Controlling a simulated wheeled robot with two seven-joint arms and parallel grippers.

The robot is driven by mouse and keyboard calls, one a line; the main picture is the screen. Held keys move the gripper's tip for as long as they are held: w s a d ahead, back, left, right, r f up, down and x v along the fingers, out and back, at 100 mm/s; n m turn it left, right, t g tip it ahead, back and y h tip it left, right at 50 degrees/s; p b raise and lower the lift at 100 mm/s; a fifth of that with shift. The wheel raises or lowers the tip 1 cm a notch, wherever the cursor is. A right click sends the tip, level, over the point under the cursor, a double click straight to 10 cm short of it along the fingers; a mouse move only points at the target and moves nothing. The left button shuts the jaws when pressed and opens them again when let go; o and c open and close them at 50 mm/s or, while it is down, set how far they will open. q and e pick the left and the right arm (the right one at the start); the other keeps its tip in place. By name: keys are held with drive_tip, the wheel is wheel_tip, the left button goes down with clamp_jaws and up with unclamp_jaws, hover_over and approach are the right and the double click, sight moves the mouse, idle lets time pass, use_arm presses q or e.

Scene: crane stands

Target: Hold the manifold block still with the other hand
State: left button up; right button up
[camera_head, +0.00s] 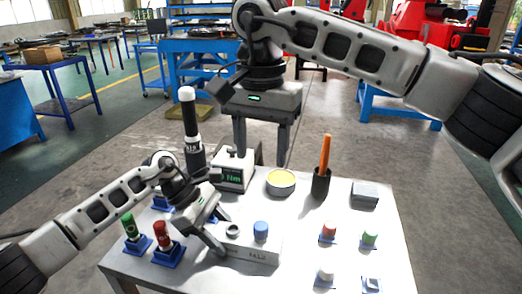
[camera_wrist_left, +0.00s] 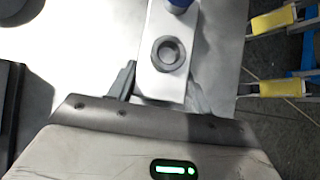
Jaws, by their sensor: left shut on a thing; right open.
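The manifold block (camera_head: 258,251) is a pale grey bar lying on the white table. It has an open round port (camera_head: 232,229) near its left end and a blue cap (camera_head: 261,230) to the right of that. My left gripper (camera_head: 216,236) is shut on the block's left end. In the left wrist view the block (camera_wrist_left: 160,85) sits between the two fingers, with the port (camera_wrist_left: 168,50) facing up and the blue cap partly cut off at the top edge. My right gripper (camera_head: 262,155) is open and empty, pointing down above and behind the table's back edge.
The white table (camera_head: 300,215) carries a green-topped piece (camera_head: 130,227) and a red-topped one (camera_head: 162,235) in blue holders, a black tool (camera_head: 191,130), a display box (camera_head: 232,175), a yellow tin (camera_head: 281,183), an orange stick in a black cup (camera_head: 321,180), a grey box (camera_head: 365,195) and several capped parts (camera_head: 328,231).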

use_arm(q)
drive_tip(key=o, duration=1.2)
